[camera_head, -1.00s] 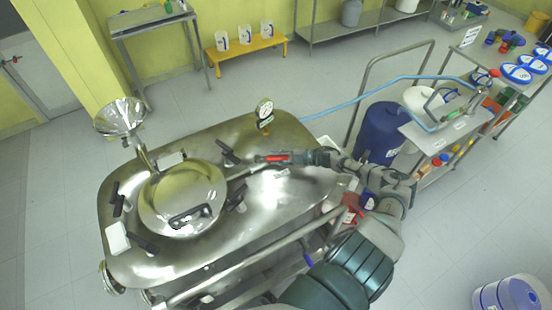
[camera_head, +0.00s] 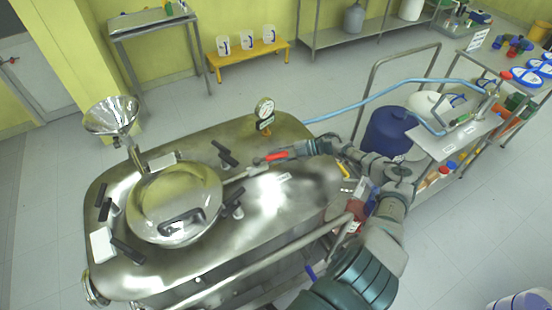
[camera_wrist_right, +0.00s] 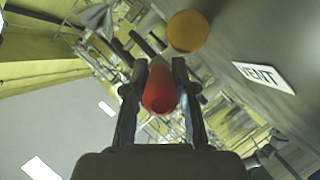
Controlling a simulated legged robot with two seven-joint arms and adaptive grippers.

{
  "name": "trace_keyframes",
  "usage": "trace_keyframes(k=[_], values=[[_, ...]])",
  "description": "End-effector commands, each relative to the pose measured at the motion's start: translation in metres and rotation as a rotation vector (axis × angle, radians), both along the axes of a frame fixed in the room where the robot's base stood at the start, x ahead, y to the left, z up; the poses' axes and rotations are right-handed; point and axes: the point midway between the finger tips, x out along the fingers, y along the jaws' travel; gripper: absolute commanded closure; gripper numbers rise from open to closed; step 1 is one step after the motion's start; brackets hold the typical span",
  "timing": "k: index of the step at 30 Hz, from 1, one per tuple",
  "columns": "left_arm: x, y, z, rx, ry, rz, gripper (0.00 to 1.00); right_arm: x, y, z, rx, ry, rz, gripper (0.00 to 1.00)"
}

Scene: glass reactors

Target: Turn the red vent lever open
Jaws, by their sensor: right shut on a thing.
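The red vent lever (camera_head: 277,156) sits on top of the steel reactor (camera_head: 285,215), to the right of its round lid. My right gripper (camera_head: 270,158) reaches in from the right and is closed around the lever's red handle. In the right wrist view the rounded red end (camera_wrist_right: 160,90) lies between the two dark fingers of the right gripper (camera_wrist_right: 158,78). The fingers partly hide the handle. A white label reading VENT (camera_wrist_right: 264,76) is on the steel surface beside it. My left gripper is not in view.
The round lid (camera_head: 175,203) with black clamp knobs is left of the lever. A pressure gauge (camera_head: 264,110) stands behind it, and a steel funnel (camera_head: 111,116) is at the far left. A steel rail (camera_head: 258,258) runs along the reactor's front. A blue hose (camera_head: 345,106) crosses behind.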

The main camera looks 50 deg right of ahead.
Motion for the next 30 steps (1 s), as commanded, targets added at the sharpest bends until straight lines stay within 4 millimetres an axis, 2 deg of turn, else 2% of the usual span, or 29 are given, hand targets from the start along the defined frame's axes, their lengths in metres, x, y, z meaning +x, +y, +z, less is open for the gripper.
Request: trace_keyframes(k=[13,14,15,17,26,30], values=[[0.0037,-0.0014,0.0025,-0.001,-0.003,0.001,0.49,-0.0007,-0.0003,-0.0033,-0.002,0.005,0.005,1.0],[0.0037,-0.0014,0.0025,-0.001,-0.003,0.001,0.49,-0.0007,-0.0003,-0.0033,-0.001,0.005,0.004,0.72],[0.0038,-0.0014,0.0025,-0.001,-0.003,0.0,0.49,-0.0007,-0.0002,-0.0032,-0.001,0.005,0.004,0.62],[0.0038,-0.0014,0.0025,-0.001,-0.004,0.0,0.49,-0.0007,-0.0001,-0.0028,-0.001,0.004,0.005,0.49],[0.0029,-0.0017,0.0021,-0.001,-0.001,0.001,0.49,-0.0005,0.0009,0.0,-0.001,0.001,0.007,0.49],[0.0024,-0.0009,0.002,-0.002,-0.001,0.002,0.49,-0.0066,-0.0063,0.0023,-0.002,0.002,0.004,0.49]])
